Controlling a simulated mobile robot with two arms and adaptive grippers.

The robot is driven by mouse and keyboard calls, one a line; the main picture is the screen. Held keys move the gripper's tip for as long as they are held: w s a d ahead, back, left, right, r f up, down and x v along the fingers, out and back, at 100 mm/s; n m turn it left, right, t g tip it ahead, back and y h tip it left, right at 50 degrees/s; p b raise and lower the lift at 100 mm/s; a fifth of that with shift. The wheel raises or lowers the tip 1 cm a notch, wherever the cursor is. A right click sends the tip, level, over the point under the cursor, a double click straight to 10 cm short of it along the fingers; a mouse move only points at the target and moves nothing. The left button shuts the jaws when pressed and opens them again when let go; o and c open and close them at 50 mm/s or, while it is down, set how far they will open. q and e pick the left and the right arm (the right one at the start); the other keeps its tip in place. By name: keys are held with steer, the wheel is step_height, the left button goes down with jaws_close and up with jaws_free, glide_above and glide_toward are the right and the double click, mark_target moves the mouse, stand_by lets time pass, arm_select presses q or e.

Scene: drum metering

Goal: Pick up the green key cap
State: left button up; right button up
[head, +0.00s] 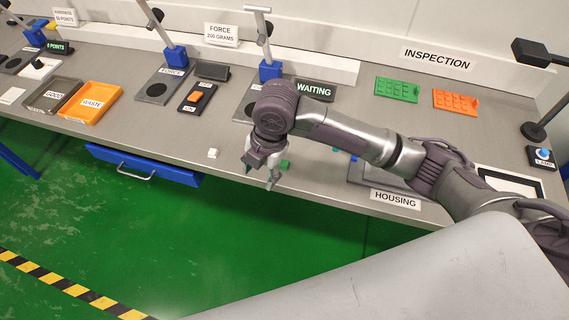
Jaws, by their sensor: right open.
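A small green key cap (284,164) shows at the front edge of the grey bench, just right of my right gripper's fingers and partly hidden by them. My right gripper (259,170) points down at the bench edge with its fingers apart. I cannot tell whether it touches the cap. Another small green piece (335,149) shows just behind my right forearm. My left gripper is not in view.
A white cap (212,153) lies left of the gripper. A blue piece (354,158) shows beyond my forearm. Green (397,90) and orange (455,101) trays stand at the back, beside a WAITING display (315,90). A HOUSING label (396,199) is on the front edge.

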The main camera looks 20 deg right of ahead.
steer(key=w+d+r+n+h, duration=0.2)
steer(key=w+d+r+n, duration=0.1)
steer(key=w+d+r, duration=0.4)
steer(key=p, duration=0.1)
glide_above(285, 163)
steer(key=shift+n+g, duration=0.4)
step_height(285, 163, down, 9)
step_height(285, 163, down, 4)
steer(key=shift+f+p, duration=0.15)
steer(key=shift+p, duration=0.9)
steer(key=shift+f, duration=0.45)
steer(key=c, duration=0.8)
